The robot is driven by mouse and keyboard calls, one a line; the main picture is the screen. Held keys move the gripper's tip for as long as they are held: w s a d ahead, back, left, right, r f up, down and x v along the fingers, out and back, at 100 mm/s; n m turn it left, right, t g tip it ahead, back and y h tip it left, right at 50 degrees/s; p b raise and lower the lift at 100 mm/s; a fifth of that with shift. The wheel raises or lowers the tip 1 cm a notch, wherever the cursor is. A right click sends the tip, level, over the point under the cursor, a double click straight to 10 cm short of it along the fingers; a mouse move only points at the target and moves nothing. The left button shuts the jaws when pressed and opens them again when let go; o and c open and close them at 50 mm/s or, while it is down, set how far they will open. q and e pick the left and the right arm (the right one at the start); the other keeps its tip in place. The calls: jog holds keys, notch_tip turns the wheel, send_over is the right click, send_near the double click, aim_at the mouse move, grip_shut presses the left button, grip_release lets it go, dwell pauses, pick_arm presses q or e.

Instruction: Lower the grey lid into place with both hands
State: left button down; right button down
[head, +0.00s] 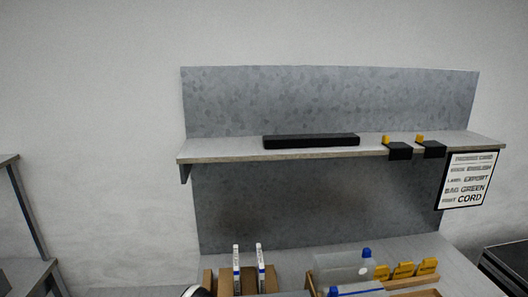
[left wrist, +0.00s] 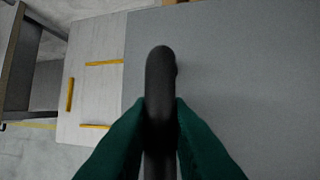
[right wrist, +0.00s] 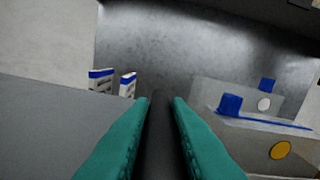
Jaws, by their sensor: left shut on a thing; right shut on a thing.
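The grey lid (left wrist: 245,90) fills the right of the left wrist view as a broad flat sheet. A flat grey surface that looks like the same lid (right wrist: 60,130) shows at the left of the right wrist view. My left gripper (left wrist: 162,108) has green fingers shut on a dark rounded bar handle (left wrist: 160,65). My right gripper (right wrist: 162,102) is shut on a dark bar (right wrist: 158,145) between its green fingers. Neither gripper shows in the head view. What lies under the lid is hidden.
A grey bench with a shelf (head: 220,152) stands ahead, bearing a black bar (head: 310,141). Blue-capped bottles (right wrist: 230,104) stand at right in the right wrist view, near blue-and-white boxes (right wrist: 101,80). Yellow strips (left wrist: 70,94) mark a pale surface beside the lid. A sign (head: 467,180) hangs from the shelf.

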pick_arm(q)
jog(key=shift+f, duration=0.2)
pick_arm(e)
jog(key=shift+f, duration=0.2)
pick_arm(q)
jog(key=c, duration=1.7)
grip_release()
jog(key=shift+r, duration=0.1)
jog(key=shift+c, duration=0.2)
pick_arm(e)
jog(key=shift+r, duration=0.1)
pick_arm(q)
jog(key=o, duration=0.4)
pick_arm(e)
jog(key=c, duration=1.3)
grip_release()
pick_arm(q)
jog(key=shift+r+p, duration=2.2)
jog(key=shift+r, duration=0.05)
pick_arm(e)
jog(key=shift+r, duration=2.2)
